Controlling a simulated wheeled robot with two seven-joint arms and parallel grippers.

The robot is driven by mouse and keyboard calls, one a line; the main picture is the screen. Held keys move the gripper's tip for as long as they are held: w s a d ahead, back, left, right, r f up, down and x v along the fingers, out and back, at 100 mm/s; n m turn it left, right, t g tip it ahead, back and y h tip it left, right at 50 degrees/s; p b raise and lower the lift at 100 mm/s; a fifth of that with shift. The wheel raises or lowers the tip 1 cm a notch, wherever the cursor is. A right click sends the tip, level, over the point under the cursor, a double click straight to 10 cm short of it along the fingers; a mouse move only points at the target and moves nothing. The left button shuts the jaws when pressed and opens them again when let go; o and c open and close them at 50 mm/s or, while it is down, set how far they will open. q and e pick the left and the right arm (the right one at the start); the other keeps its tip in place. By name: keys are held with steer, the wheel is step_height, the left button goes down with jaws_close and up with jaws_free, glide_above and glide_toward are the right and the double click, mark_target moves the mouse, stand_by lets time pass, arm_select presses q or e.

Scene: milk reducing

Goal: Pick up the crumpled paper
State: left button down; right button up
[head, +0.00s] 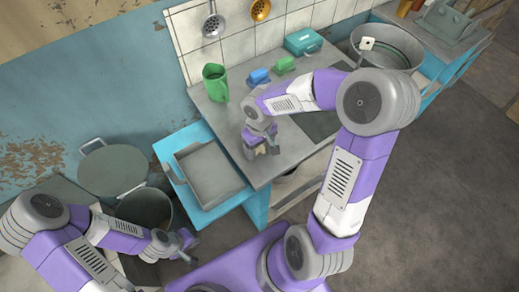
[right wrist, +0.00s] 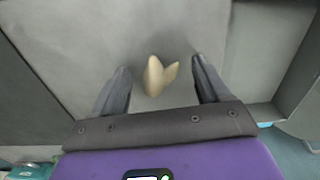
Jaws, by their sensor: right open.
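The crumpled paper (right wrist: 155,76) is a small beige, two-lobed piece on the grey counter top (head: 222,119). In the right wrist view it lies between the two dark fingers of my right gripper (right wrist: 160,66), with a gap on each side. In the head view the right gripper (head: 262,152) points down over the counter's front left part. There a bit of the paper (head: 260,149) shows between the fingers. My right gripper is open and holds nothing. My left gripper (head: 187,246) is at the lower left, beside a grey pot (head: 146,205); its opening is unclear.
A green jug (head: 215,83), blue and green small blocks (head: 259,77) and a teal box (head: 303,41) stand at the counter's back. A grey tray (head: 209,173) is left of the counter. A large round metal tub (head: 387,45) is at the back right.

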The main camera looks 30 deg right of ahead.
steer(key=c, duration=1.1)
step_height(320, 180, up, 10)
steer(key=p, duration=0.3)
steer(key=shift+p, duration=0.35)
steer(key=shift+f, duration=0.1)
